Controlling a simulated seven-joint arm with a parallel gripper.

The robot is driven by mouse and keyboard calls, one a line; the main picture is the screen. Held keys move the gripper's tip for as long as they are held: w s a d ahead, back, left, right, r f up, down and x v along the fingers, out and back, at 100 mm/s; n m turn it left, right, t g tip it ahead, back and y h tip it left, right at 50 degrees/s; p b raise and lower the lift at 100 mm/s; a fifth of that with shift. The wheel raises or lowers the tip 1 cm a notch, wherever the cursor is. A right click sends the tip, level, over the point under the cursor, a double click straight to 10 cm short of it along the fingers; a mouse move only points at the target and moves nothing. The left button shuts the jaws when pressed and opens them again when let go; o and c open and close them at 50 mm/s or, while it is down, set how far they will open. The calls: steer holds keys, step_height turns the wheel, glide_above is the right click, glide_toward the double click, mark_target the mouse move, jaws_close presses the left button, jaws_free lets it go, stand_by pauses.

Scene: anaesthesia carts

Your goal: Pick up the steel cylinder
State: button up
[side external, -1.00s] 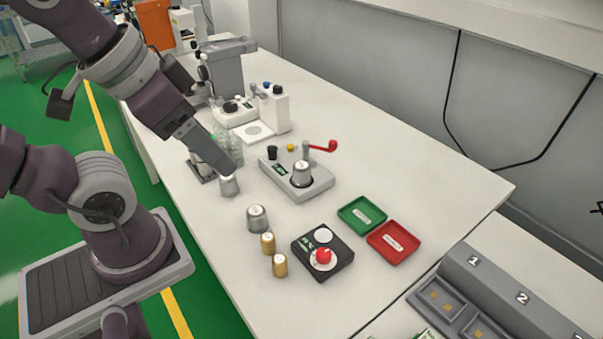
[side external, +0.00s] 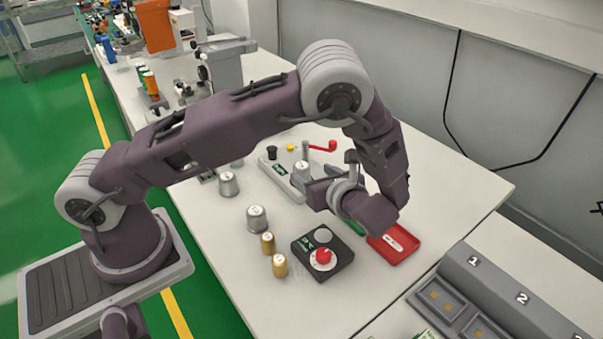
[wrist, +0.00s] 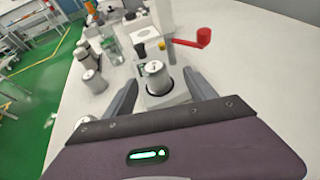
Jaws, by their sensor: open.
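A steel cylinder (side external: 301,169) stands upright in the round seat of a light grey fixture (side external: 284,182) with a red-knobbed lever. Two similar steel cylinders, one nearer the back (side external: 228,184) and one nearer the front (side external: 257,218), stand on the bare table. My gripper (side external: 307,186) is just beside the fixture, pointing at the seated cylinder. In the wrist view my gripper (wrist: 161,88) is open, and the seated cylinder (wrist: 155,77) shows between its two fingers, apart from both. My wrist hides part of the fixture and the green tray in the side view.
Two brass cylinders, one (side external: 268,242) behind the other (side external: 280,265), stand beside a black box (side external: 322,252) with a red knob. A red tray (side external: 395,244) lies below my wrist. The lever's red knob (wrist: 204,37) rises beyond the right finger.

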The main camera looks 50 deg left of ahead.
mark_target(305, 171)
steer(key=x, duration=0.5)
steer(key=shift+s+a, duration=0.3)
steer(key=shift+a, duration=0.15)
jaws_close()
